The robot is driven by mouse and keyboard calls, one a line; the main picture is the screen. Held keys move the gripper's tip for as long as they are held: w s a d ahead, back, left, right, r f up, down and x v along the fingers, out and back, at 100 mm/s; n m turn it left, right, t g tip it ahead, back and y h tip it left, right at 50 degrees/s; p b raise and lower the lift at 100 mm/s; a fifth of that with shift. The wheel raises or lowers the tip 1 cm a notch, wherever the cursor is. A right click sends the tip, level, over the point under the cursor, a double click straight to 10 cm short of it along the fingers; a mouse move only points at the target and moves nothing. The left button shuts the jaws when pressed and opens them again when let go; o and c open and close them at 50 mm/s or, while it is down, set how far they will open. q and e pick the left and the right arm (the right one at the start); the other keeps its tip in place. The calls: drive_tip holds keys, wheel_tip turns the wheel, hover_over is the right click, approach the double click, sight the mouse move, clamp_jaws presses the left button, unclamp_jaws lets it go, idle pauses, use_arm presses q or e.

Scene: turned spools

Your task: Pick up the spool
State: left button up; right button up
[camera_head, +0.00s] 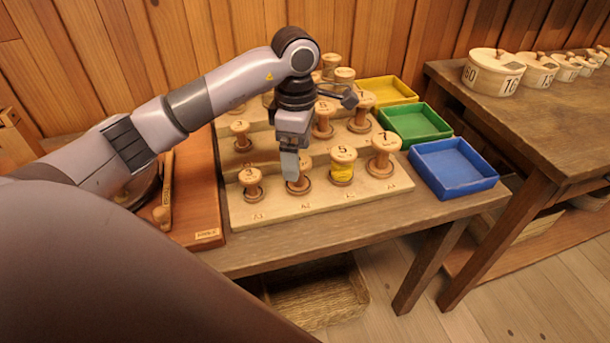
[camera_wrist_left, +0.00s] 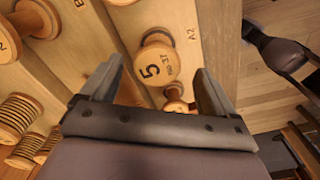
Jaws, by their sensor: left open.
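Turned wooden spools stand on a stepped wooden rack (camera_head: 385,188). My left gripper (camera_head: 290,166) is open over the front step, at the spool (camera_head: 299,186) by the A2 mark, and hides much of that spool. On the front step are also a spool marked 3 (camera_head: 250,180), a yellow-wound spool marked 5 (camera_head: 343,167) and a spool marked 7 (camera_head: 384,152).
More spools stand on the higher steps, such as one marked 3 (camera_head: 241,134). Yellow (camera_head: 410,98), green (camera_head: 447,133) and blue (camera_head: 488,184) trays right of the rack look empty. Round lidded boxes (camera_head: 494,72) stand on another table (camera_head: 520,120).

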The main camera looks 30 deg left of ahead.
use_arm(q)
drive_tip(key=shift+s+f, duration=0.1)
drive_tip(key=shift+f, duration=0.75)
drive_tip(key=f, duration=0.5)
drive_tip(key=shift+w+f+p, duration=0.1)
drive_tip(key=shift+w+p, duration=0.15)
drive_tip(key=shift+p, duration=0.1)
drive_tip(key=shift+c, duration=0.3)
drive_tip(key=c, duration=1.1)
